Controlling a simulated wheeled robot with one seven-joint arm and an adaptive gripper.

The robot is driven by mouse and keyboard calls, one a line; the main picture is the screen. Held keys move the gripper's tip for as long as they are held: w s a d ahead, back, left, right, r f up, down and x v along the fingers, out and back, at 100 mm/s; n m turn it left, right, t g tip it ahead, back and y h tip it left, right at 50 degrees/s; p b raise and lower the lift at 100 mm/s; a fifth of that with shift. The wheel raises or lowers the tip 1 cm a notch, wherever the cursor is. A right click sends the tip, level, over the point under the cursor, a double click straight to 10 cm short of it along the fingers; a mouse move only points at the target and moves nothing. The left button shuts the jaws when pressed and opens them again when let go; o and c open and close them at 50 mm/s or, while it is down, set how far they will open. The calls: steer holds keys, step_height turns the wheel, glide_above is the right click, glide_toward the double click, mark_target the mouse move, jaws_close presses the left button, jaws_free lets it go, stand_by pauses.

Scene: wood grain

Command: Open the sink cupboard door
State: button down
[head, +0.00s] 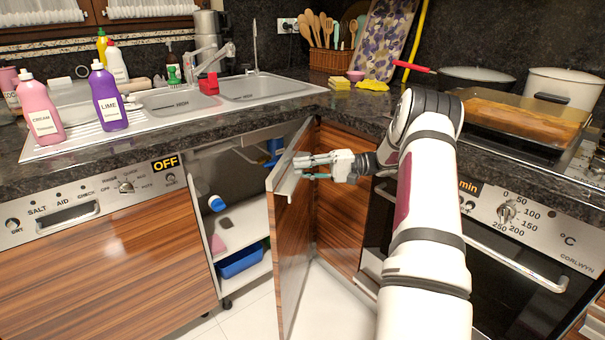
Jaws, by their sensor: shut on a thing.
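The sink cupboard door (291,235) is a wood-grain panel. It stands swung well out from the cabinet, seen nearly edge-on, with a pale strip along its top. The sink cupboard (237,217) behind it is open to view on the left. My gripper (303,167) is at the top of the door, its fingers pointing left and shut on the door's top edge. The exact contact of the fingertips is too small to make out. The far face of the door is partly hidden.
Inside the cupboard are a blue tub (240,262) and a white-and-blue bottle (216,203). The dishwasher (105,240) is left, the oven (480,265) right, with its handle (500,257) sticking out near my arm. The sink (245,88) and bottles sit above. Pale floor (330,305) is clear.

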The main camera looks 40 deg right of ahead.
steer(key=shift+s+d+f, duration=0.25)
steer(key=shift+s, duration=0.05)
steer(key=c, duration=1.4)
jaws_free()
steer(key=shift+c, duration=0.2)
steer(key=shift+r, duration=0.1)
steer(key=shift+g, duration=0.3)
